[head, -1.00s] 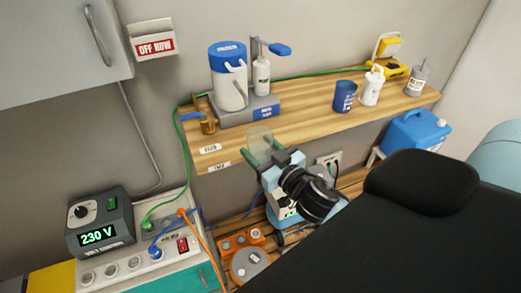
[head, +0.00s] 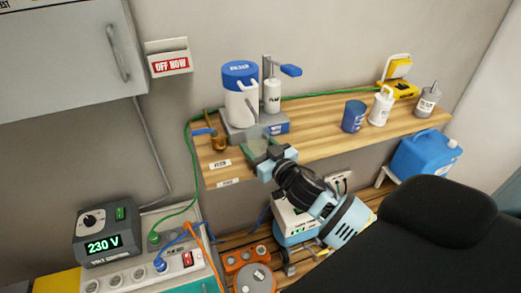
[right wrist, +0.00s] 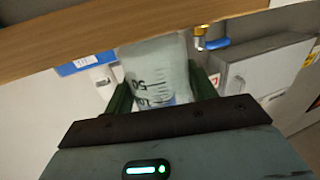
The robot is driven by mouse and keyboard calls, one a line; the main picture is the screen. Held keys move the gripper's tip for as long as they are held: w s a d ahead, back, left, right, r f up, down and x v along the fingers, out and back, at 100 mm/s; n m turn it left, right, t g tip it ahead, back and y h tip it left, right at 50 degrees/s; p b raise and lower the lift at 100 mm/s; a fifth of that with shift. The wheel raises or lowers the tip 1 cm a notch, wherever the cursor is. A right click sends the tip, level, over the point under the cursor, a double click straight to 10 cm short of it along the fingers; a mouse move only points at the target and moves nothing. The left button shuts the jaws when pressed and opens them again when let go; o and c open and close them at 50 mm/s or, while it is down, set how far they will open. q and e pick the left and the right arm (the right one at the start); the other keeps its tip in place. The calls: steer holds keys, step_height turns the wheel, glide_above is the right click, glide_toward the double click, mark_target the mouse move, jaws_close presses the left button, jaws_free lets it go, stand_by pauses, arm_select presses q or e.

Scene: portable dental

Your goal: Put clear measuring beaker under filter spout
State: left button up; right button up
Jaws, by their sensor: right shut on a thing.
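The clear measuring beaker (head: 256,136) is in my right gripper (head: 263,151), in front of the shelf edge near the filter. In the right wrist view the beaker (right wrist: 153,72) stands between the two green fingers, with dark graduation marks on its wall. The filter is a white canister with a blue lid (head: 240,88) on a grey base. Its brass spout (head: 219,143) with a blue lever is left of the beaker in the head view. The spout also shows in the right wrist view (right wrist: 200,36), right of the beaker and apart from it. My left gripper is out of view.
A black chair (head: 430,215) fills the lower right. A power box (head: 104,233) stands lower left.

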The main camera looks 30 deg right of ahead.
steer(key=shift+w, duration=0.3)
stand_by(0.6)
steer(key=shift+f, duration=0.55)
stand_by(0.4)
steer(key=o, duration=1.1)
steer(key=shift+c, duration=0.2)
steer(key=shift+s, duration=0.55)
steer(key=s, duration=0.6)
steer(key=shift+s+d+b, duration=0.15)
steer(key=shift+s+b, duration=0.2)
steer(key=shift+s, duration=0.05)
